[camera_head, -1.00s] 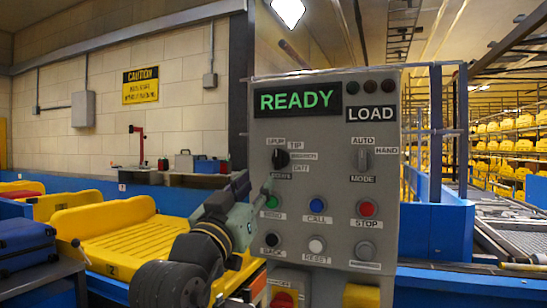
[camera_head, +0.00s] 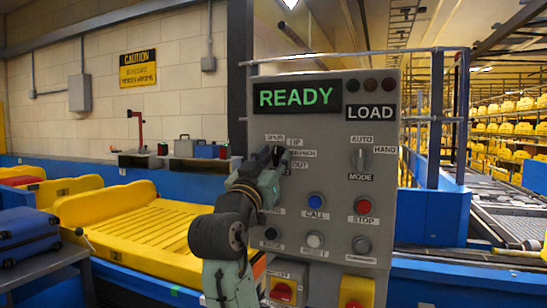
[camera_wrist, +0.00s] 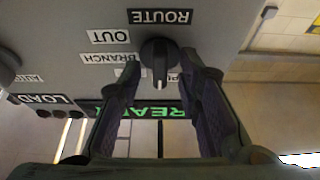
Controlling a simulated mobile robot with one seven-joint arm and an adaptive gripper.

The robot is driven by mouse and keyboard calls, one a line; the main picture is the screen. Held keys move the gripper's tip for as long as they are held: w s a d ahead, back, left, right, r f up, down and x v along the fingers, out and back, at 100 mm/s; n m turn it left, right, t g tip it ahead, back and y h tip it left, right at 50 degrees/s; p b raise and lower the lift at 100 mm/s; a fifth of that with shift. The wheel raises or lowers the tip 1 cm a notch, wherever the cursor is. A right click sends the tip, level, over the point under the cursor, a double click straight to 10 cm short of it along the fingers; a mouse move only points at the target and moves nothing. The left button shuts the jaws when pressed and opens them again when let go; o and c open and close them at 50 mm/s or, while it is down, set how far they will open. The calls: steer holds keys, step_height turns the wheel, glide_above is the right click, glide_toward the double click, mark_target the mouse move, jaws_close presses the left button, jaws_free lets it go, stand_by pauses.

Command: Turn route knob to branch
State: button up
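The route knob (camera_wrist: 160,52) is black and round with a ridged grip, on a grey control panel (camera_head: 330,150). The wrist view shows the panel upside down. The knob's ridge points down there, toward the READY display, not toward the BRANCH label (camera_wrist: 100,58). My gripper (camera_wrist: 164,72) is open, with one finger on each side of the knob and small gaps visible; contact is unclear. In the head view my gripper (camera_head: 266,170) covers the panel's left side, partly hiding the knob (camera_head: 278,155). The BRANCH label (camera_head: 302,153) sits right of it.
The mode knob (camera_head: 360,158) is to the right. Call (camera_head: 316,201), stop (camera_head: 363,206) and reset (camera_head: 315,240) buttons lie below. A yellow tray (camera_head: 130,225) stands left, with a blue suitcase (camera_head: 25,235) beside it.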

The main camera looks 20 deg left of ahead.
jaws_close()
steer(key=shift+m+b, duration=0.3)
steer(key=shift+m, duration=0.2)
steer(key=m+h+b, duration=0.1)
steer(key=m+h, duration=0.1)
steer(key=m, duration=0.1)
steer(key=shift+a+f, duration=0.1)
steer(key=shift+a, duration=0.05)
steer(key=m+h+b, duration=0.1)
steer(key=m, duration=0.1)
steer(key=shift+m+g, duration=0.3)
steer(key=m+h, duration=0.1)
steer(key=m, duration=0.1)
steer(key=m+g+h, duration=0.1)
steer(key=m, duration=0.2)
steer(key=m+g+h, duration=0.1)
steer(key=m, duration=0.1)
steer(key=shift+r, duration=0.25)
steer(key=m+g, duration=0.1)
steer(key=m, duration=0.2)
steer(key=m+g+p, duration=0.1)
steer(key=m, duration=0.2)
steer(key=shift+m+g+h, duration=0.3)
steer(key=shift+m+h, duration=0.1)
